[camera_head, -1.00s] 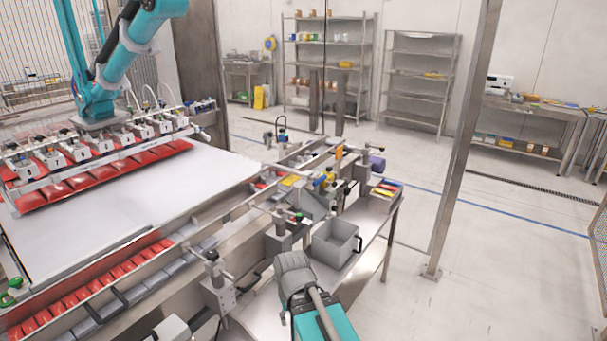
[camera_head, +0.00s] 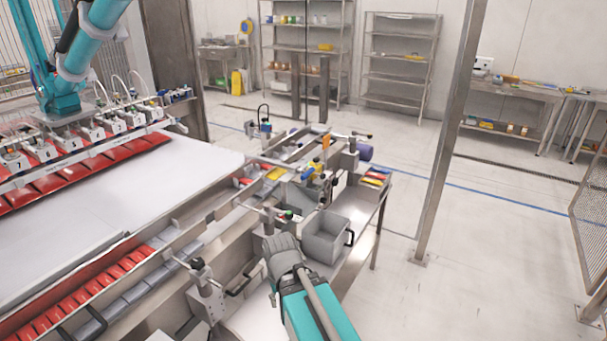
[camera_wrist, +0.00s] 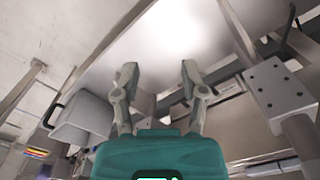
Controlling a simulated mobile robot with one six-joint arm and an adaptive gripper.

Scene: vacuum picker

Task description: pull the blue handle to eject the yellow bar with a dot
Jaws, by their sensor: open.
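In the head view, a small yellow bar (camera_head: 277,174) lies at the far end of the conveyor line. I cannot make out a dot on it. Beside it to the right is a small yellow and blue mechanism (camera_head: 313,171); it is too small to tell whether its blue part is the handle. My gripper shows in the wrist view (camera_wrist: 158,72), with two grey fingers apart and nothing between them. In the head view my arm points toward the line, well short of the yellow bar, and my fingertips cannot be made out.
A grey bin (camera_head: 327,240) stands on the side table just beyond my arm. A tray of coloured bars (camera_head: 376,177) is farther along. A metal post (camera_head: 448,140) stands right of the table. Red pouches (camera_head: 110,280) fill the near conveyor. Open floor lies to the right.

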